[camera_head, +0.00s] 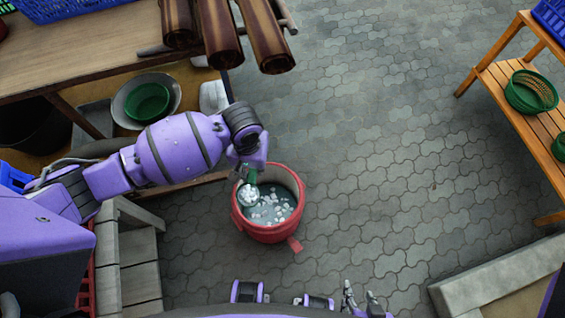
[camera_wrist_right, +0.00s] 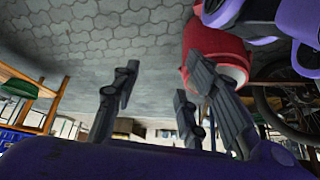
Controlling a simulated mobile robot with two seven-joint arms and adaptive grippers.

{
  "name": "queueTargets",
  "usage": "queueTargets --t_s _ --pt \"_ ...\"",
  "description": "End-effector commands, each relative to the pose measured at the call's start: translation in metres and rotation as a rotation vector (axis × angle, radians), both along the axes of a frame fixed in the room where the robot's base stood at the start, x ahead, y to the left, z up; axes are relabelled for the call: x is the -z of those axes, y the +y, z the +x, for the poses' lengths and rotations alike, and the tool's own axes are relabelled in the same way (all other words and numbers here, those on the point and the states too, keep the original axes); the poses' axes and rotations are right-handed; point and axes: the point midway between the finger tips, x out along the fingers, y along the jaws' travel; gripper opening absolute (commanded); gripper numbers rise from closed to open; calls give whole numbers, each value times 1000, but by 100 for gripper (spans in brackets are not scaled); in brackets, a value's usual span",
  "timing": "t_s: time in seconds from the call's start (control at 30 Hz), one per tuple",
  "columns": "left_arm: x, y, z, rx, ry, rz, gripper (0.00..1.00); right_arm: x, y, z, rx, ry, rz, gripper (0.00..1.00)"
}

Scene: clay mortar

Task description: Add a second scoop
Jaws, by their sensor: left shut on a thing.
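A red bucket (camera_head: 297,219) stands on the paving and holds greyish liquid or clay with white lumps in it. My left gripper (camera_head: 247,172) is over its back left rim, shut on a green-handled scoop (camera_head: 251,195). The scoop's bowl holds whitish lumps and is over the left part of the bucket; I cannot tell whether it touches the contents. My right gripper (camera_head: 361,299) is low at the bottom edge, open and empty, apart from the bucket. In the right wrist view its fingers (camera_wrist_right: 160,105) are spread, and a red container (camera_wrist_right: 212,48) shows behind.
A wooden table (camera_head: 90,50) at upper left bears brown tubes (camera_head: 222,35) and a blue crate (camera_head: 70,8). A basin with a green bowl (camera_head: 147,101) is behind my left arm. A slatted bench (camera_head: 510,85) holds a green basket (camera_head: 530,92) at right. Paving between is free.

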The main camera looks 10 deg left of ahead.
Motion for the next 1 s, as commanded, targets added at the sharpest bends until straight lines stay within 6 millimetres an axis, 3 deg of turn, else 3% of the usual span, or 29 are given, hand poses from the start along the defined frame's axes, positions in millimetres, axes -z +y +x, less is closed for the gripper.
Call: queueTargets --t_s 0.03,0.1,0.3,0.4,0.5,0.67,1.0 --pt "46 -8 6 3 21 -1 0 26 0 -11 3 24 0 40" --pt "83 -17 23 11 28 -1 0 43 0 -14 6 30 -1 40" --pt "167 -43 70 48 44 2 0 83 -6 -2 9 15 -14 40" --pt "193 -51 86 65 50 3 0 93 -9 8 8 -3 -21 40" --pt "209 -57 98 79 55 5 0 98 -9 16 5 -16 -22 40" --pt "217 -60 106 89 56 -1 0 101 -8 21 6 -25 -20 40" --pt "230 -58 106 92 65 -143 0 127 -11 1 21 19 -19 40"
